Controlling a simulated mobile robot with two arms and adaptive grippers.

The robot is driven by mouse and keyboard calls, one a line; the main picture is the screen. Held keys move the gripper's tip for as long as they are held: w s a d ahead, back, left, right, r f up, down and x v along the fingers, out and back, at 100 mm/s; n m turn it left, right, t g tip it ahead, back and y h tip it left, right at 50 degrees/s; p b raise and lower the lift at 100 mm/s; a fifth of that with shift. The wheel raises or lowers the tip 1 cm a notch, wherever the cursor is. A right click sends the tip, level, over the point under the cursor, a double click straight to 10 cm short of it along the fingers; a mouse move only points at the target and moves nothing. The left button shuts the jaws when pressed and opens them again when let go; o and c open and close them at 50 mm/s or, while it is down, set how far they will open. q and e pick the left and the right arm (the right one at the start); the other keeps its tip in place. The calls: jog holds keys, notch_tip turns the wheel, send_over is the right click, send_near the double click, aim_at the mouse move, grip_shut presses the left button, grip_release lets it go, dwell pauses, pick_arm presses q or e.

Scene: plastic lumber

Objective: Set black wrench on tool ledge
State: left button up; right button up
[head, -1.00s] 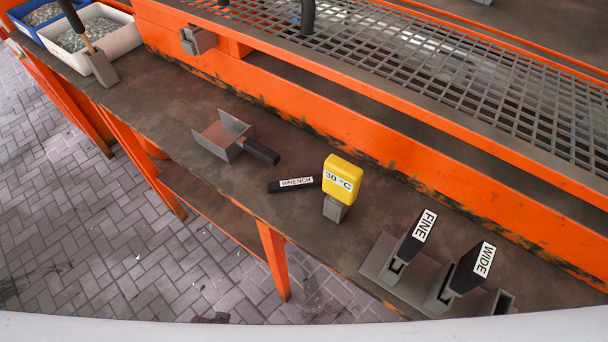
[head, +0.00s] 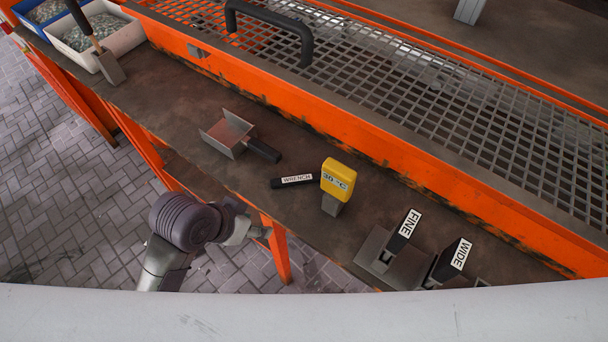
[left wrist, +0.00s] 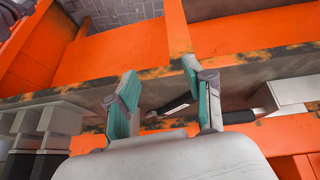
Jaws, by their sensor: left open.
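The black wrench (head: 293,181), labelled WRENCH, lies flat on the brown tool ledge (head: 185,115), just left of a yellow block marked 30 °C. My left gripper (head: 262,232) is at the ledge's front edge, in front and to the left of the wrench and apart from it. In the left wrist view my left gripper (left wrist: 167,98) is open, with nothing held between its teal pads. A dark bar, apparently the wrench (left wrist: 174,104), shows beyond the gap between the fingers. My right gripper is not in view.
The yellow block (head: 338,178) stands close to the wrench. A scoop (head: 228,136) lies behind it, to the left. FINE (head: 403,231) and WIDE (head: 454,260) tools stand in holders at right. A mesh cover (head: 400,80) with a black handle (head: 270,15) is behind.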

pick_arm(q)
jog(key=w+d+r+m, duration=0.1)
jog(key=w+d+m, duration=0.1)
jog(key=w+d+r+m+g+h, duration=0.1)
jog(key=w+d+r+m, duration=0.3)
jog(key=shift+w+d+g, duration=0.2)
jog(key=shift+d+g, duration=0.1)
jog(key=w+r+m+g, duration=0.2)
jog(key=w+r+m, duration=0.2)
jog(key=w+r, duration=0.1)
jog(key=p, duration=0.1)
send_over(302, 178)
jog(key=a, duration=0.2)
jog(key=shift+y, duration=0.3)
jog(key=f, duration=0.5)
jog(key=shift+s+f, duration=0.25)
jog(key=shift+f, duration=0.1)
jog(key=shift+p+x, duration=0.65)
jog(key=shift+x, duration=2.05)
jog(key=shift+w+a, duration=0.15)
jog(key=shift+a, duration=0.05)
jog(key=shift+f, duration=0.15)
grip_shut()
